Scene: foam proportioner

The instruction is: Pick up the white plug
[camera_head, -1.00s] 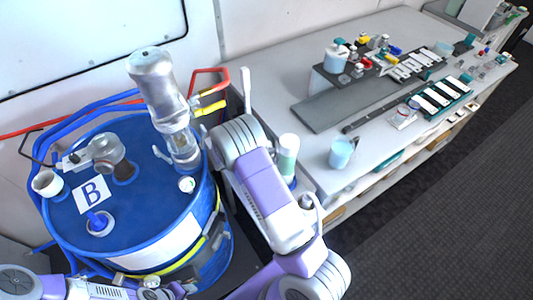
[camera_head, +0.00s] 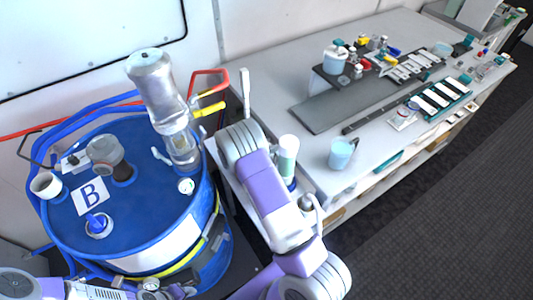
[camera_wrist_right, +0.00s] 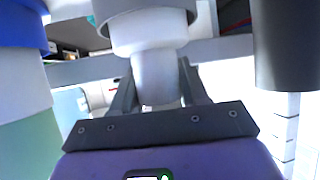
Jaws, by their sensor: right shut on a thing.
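In the right wrist view, a white round plug-like piece (camera_wrist_right: 154,72) has a wide rim above and a narrower stem below. My right gripper (camera_wrist_right: 157,82) has its dark fingers on both sides of that stem and is shut on it. I cannot tell how far the piece is from what lies around it. In the head view my right arm crosses the middle beside the blue drum (camera_head: 140,200); its gripper is hidden there.
A green-and-white bottle (camera_head: 288,157) stands right of my arm. The workbench (camera_head: 262,75) holds a light-blue mug (camera_head: 341,154) and several small parts. Floor at the right is clear.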

